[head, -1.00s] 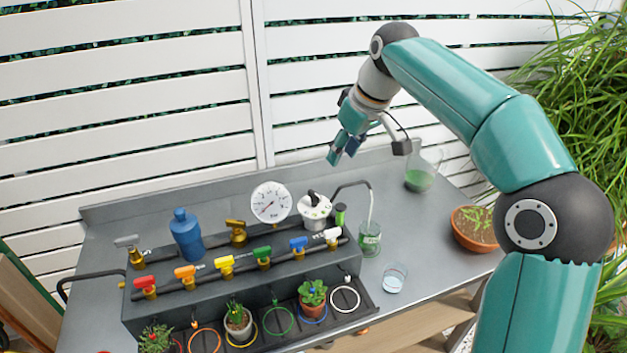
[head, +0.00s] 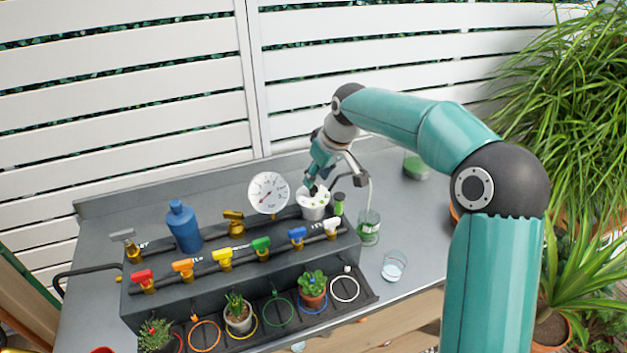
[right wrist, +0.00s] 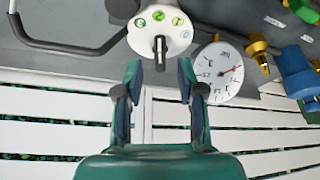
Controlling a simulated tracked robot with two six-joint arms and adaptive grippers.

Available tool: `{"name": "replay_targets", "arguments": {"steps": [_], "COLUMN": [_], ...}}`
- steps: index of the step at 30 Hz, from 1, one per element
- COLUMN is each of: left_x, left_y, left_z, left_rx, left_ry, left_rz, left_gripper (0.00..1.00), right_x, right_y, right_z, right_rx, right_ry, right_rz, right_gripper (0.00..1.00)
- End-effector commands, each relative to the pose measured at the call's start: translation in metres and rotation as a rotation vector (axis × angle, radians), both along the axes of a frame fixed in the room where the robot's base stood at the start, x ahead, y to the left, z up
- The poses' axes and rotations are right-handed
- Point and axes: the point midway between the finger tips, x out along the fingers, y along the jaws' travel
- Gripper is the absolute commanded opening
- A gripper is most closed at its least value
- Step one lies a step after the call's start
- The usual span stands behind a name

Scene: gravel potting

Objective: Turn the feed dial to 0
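The feed dial (head: 313,206) is a white round unit at the right end of the manifold on the grey bench. In the right wrist view its white face (right wrist: 177,36) carries green marks, and its black pointer knob (right wrist: 160,50) points toward my gripper. My right gripper (head: 312,183) is just above the dial in the head view. In the right wrist view the right gripper (right wrist: 159,74) is open, its fingers apart with nothing between them, and the knob sits just beyond the fingertips. Whether they touch the dial cannot be told. My left gripper is not in view.
A white gauge (head: 268,193) stands close to the dial's left, with a blue bottle (head: 184,228) farther left. Coloured valves, including a green one (head: 261,246), line the front. A glass jar (head: 369,230) and a beaker (head: 394,266) stand to the right.

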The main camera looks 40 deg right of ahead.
Motion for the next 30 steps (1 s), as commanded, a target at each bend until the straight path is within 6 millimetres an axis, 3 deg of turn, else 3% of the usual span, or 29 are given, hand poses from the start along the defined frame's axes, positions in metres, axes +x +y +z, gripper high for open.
{"name": "replay_targets", "arguments": {"steps": [6,17,24,30], "left_x": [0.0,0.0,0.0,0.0], "left_y": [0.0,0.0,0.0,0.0], "left_z": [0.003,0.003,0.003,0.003], "left_rx": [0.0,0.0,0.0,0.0], "left_ry": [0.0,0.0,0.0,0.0], "left_rz": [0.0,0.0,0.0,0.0], "left_gripper": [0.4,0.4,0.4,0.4], "right_x": [0.008,0.01,0.01,0.011], "right_y": [0.0,0.001,0.001,0.004], "right_z": [-0.021,-0.025,-0.024,-0.024], "right_rx": [0.0,-0.001,-0.001,0.0], "right_ry": [0.001,0.0,0.0,-0.001], "right_rz": [-0.001,-0.001,-0.001,0.001], "right_gripper": [0.39,0.39,0.0,0.0]}}
